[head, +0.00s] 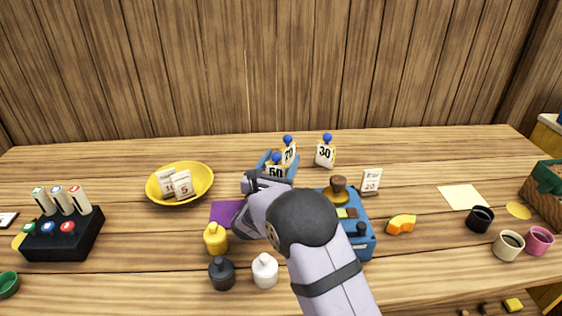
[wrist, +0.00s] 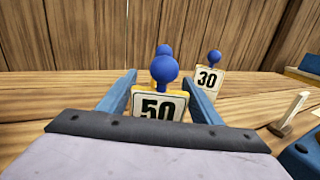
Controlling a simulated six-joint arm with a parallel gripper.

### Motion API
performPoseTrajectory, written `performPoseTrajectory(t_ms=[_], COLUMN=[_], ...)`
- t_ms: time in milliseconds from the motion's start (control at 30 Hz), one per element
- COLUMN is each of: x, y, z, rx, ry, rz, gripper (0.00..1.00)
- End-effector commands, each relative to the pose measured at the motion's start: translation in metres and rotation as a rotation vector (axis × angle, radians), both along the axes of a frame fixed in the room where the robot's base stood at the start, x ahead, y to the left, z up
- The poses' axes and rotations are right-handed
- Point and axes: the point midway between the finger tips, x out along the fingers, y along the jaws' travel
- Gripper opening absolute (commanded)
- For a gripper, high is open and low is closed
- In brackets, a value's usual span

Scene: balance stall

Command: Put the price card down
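A price card marked 50 (head: 276,172), with a yellow edge and a blue ball on top, is at the middle of the table. It also shows in the wrist view (wrist: 160,106). My gripper (head: 279,165) reaches it from the near side, and its two blue fingers (wrist: 162,80) are at the card's left and right edges, shut on it. The card looks upright. Its lower edge is hidden by my gripper, so I cannot tell whether it touches the table.
Price cards marked 70 (head: 289,154) and 30 (head: 325,155) stand just behind. A blue scale (head: 362,238) is to the right, and a purple mat (head: 222,211) and yellow bowl (head: 206,178) to the left. Small bottles (head: 216,240) stand in front. The back right table is clear.

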Motion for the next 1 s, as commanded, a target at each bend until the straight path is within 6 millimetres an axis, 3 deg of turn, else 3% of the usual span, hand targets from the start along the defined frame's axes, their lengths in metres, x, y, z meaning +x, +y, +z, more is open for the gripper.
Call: performPoseTrajectory(t_ms=[33,267,633,900,1000], x=[-0.003,-0.003,-0.003,-0.049,-0.048], y=[-0.001,-0.001,-0.001,0.02,0.019], z=[-0.015,-0.016,0.001,0.0,0.024], rx=[-0.008,-0.007,-0.007,-0.007,-0.001], ry=[0.026,0.027,0.026,0.02,0.01], rz=[0.0,0.0,0.0,0.005,0.0], gripper=[0.69,0.69,0.69,0.69,0.69])
